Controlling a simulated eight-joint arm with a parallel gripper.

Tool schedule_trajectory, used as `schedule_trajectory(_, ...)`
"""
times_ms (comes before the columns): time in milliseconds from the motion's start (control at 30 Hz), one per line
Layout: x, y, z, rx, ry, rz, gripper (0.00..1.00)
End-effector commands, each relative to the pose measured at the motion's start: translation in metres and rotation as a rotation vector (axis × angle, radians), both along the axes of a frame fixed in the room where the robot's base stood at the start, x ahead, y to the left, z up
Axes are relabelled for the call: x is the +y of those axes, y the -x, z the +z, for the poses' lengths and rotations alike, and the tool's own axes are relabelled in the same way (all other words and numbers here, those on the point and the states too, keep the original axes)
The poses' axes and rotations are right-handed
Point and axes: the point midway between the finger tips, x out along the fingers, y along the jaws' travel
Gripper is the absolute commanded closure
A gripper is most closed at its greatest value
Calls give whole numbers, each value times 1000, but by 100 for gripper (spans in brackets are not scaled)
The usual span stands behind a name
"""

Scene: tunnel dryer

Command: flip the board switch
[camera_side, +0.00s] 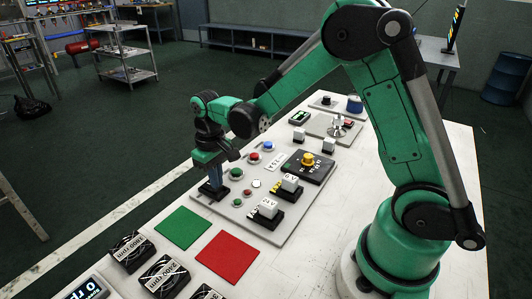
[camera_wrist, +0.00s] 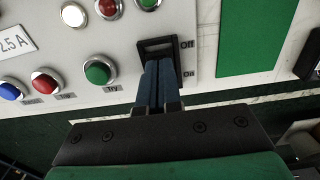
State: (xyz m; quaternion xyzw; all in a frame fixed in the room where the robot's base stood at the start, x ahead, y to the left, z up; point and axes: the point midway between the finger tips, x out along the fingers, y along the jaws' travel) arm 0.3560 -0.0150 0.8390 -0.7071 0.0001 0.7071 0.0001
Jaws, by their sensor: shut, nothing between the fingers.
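The board switch (camera_wrist: 160,42) is a black framed switch at the edge of the pale board (camera_wrist: 128,45), with "Off" and "On" printed beside it. In the wrist view my gripper (camera_wrist: 158,64) is shut and empty, its dark blue fingers together over the "On" end of the switch. The fingers hide part of the switch, so I cannot tell its position or whether they touch it.
A green button (camera_wrist: 98,71) and a red button (camera_wrist: 45,82) sit left of the switch. A yellow knob (camera_side: 308,159) and white blocks (camera_side: 268,207) stand on the board. A green mat (camera_side: 183,228) and a red mat (camera_side: 228,257) lie in front, near several fan boxes (camera_side: 163,275).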

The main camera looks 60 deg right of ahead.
Motion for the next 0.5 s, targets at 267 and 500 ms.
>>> schedule_trajectory(267,0,0,-4,0,0,0,100)
schedule_trajectory(500,0,0,-8,0,0,0,100)
